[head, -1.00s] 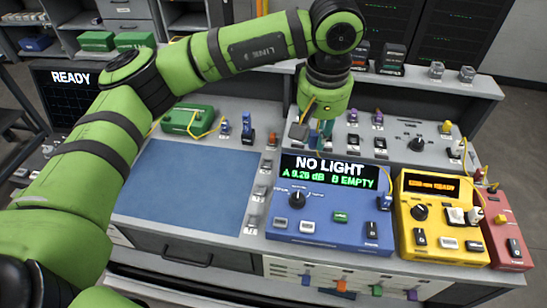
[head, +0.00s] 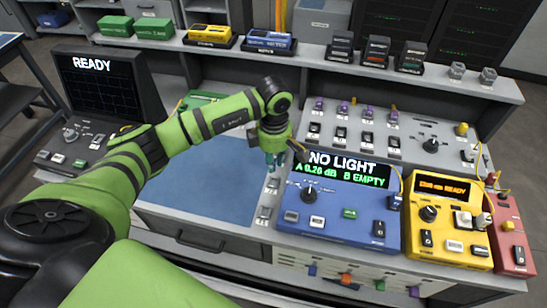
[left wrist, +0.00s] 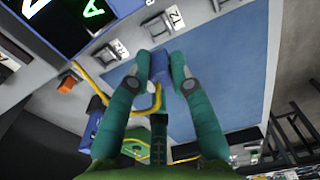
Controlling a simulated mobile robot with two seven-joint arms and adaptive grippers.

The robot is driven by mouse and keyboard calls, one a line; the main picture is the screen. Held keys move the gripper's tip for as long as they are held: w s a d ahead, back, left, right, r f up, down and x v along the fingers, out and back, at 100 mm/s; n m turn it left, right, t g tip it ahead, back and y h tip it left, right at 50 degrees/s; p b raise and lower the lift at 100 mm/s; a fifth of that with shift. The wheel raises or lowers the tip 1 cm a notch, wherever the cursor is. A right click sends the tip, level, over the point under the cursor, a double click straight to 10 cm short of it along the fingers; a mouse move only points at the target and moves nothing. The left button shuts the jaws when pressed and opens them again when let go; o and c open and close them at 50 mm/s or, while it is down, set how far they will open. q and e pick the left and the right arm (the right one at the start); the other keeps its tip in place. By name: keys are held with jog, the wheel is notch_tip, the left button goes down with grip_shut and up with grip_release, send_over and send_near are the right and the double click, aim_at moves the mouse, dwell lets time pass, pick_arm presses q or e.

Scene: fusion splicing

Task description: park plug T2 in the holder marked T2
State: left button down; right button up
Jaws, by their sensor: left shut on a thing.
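My left gripper (head: 272,165) is shut on a blue plug (left wrist: 160,66). A yellow cable (left wrist: 150,108) is near the plug in the left wrist view. I cannot read any mark on the plug. The grey holder marked T2 (left wrist: 161,27) lies ahead of the fingertips, beside the blue mat, and looks empty. The plug appears apart from it, though the exact gap is hard to tell. In the head view the gripper hides the plug and part of the holder column. My right gripper is not in view.
Another grey holder (left wrist: 112,50) sits beside T2, and an orange plug (left wrist: 67,83) stands further along. The blue meter (head: 340,215) showing "NO LIGHT" is just right of the holders. The blue mat (head: 205,190) at their left is clear.

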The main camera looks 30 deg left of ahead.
pick_arm(q)
jog(key=shift+f+b, duration=1.65)
jog(key=shift+f, duration=1.35)
jog(key=shift+b, duration=0.3)
jog(key=shift+f+b, duration=0.55)
jog(key=c, duration=1)
grip_release()
